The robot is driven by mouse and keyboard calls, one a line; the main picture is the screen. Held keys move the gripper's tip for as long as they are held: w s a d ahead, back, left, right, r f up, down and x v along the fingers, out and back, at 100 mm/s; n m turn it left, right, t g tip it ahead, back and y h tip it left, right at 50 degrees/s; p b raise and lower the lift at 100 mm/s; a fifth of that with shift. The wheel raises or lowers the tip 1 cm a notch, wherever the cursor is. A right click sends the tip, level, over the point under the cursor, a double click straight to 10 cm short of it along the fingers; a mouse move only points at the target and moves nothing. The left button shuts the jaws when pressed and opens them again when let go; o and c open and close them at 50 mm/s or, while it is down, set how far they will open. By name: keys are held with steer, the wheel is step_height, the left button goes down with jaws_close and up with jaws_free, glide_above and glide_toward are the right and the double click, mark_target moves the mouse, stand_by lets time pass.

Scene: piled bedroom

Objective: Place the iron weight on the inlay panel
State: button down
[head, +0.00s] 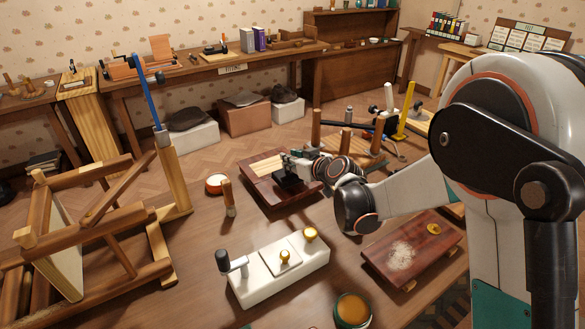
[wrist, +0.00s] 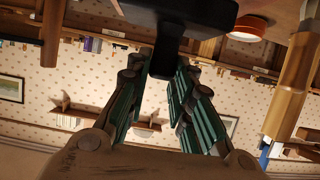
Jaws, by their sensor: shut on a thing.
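The iron weight (head: 287,184) is a dark black block. In the head view it is at the near right part of the inlay panel (head: 258,186), a reddish-brown board with a pale wood strip. My gripper (head: 294,163) is over the panel, shut on the weight. In the wrist view the black weight (wrist: 180,12) fills the top middle, and its narrow stem sits between the fingers (wrist: 155,95). I cannot tell whether the weight touches the panel or hangs just above it. The weight and my wrist hide the panel's right part.
A wooden peg (head: 229,200) and a round orange-rimmed tin (head: 216,184) stand left of the panel. A white block with knobs (head: 280,271) is in front. A red-brown board with white powder (head: 425,253) lies right. Upright wooden posts (head: 316,128) stand behind my gripper.

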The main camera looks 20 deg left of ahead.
steer(key=shift+f, duration=0.95)
steer(key=shift+f+b, duration=0.1)
steer(key=shift+b, duration=0.2)
steer(key=c, duration=1.4)
jaws_free()
steer(key=shift+s+d+r+p, duration=0.15)
steer(key=shift+d+r+p, duration=0.05)
steer(key=shift+r+p, duration=0.1)
steer(key=p+v, duration=0.3)
steer(key=v, duration=0.8)
steer(key=shift+s+d, duration=0.15)
steer(key=shift+s, duration=0.05)
